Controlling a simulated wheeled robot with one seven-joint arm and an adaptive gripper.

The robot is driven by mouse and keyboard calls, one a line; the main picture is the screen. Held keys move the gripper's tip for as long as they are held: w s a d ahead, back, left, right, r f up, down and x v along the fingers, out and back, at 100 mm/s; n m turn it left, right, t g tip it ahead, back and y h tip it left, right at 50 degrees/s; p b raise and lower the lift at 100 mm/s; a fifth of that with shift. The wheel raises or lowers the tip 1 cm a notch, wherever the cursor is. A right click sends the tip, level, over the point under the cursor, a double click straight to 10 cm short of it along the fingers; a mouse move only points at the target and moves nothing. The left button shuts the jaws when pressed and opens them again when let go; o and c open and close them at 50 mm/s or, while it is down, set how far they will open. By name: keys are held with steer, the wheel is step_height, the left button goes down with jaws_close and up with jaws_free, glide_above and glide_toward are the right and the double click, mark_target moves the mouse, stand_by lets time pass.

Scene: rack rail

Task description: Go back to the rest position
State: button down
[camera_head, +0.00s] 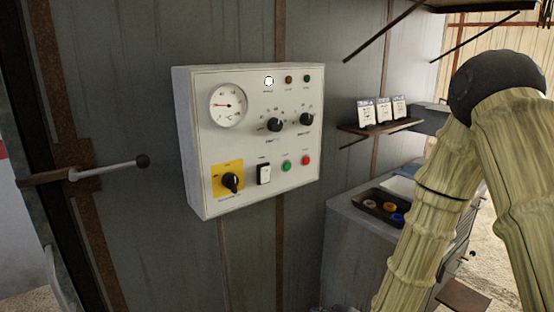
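My arm, with pale ribbed links and a dark round joint, rises along the right side of the view and runs out of the bottom edge. My gripper does not show, so its state and what it may hold are hidden. A white control panel (252,172) hangs on the grey wall left of my arm. It carries a round gauge (228,105), two black knobs, a yellow-backed rotary switch (230,182), and small green and red buttons.
A lever with a black ball end (142,161) sticks out at the left. A small shelf (378,128) holds three white cards. Below it, a grey cabinet (352,225) bears a dark tray with coloured round pieces, close to my arm. Dark bars jut out at the upper right.

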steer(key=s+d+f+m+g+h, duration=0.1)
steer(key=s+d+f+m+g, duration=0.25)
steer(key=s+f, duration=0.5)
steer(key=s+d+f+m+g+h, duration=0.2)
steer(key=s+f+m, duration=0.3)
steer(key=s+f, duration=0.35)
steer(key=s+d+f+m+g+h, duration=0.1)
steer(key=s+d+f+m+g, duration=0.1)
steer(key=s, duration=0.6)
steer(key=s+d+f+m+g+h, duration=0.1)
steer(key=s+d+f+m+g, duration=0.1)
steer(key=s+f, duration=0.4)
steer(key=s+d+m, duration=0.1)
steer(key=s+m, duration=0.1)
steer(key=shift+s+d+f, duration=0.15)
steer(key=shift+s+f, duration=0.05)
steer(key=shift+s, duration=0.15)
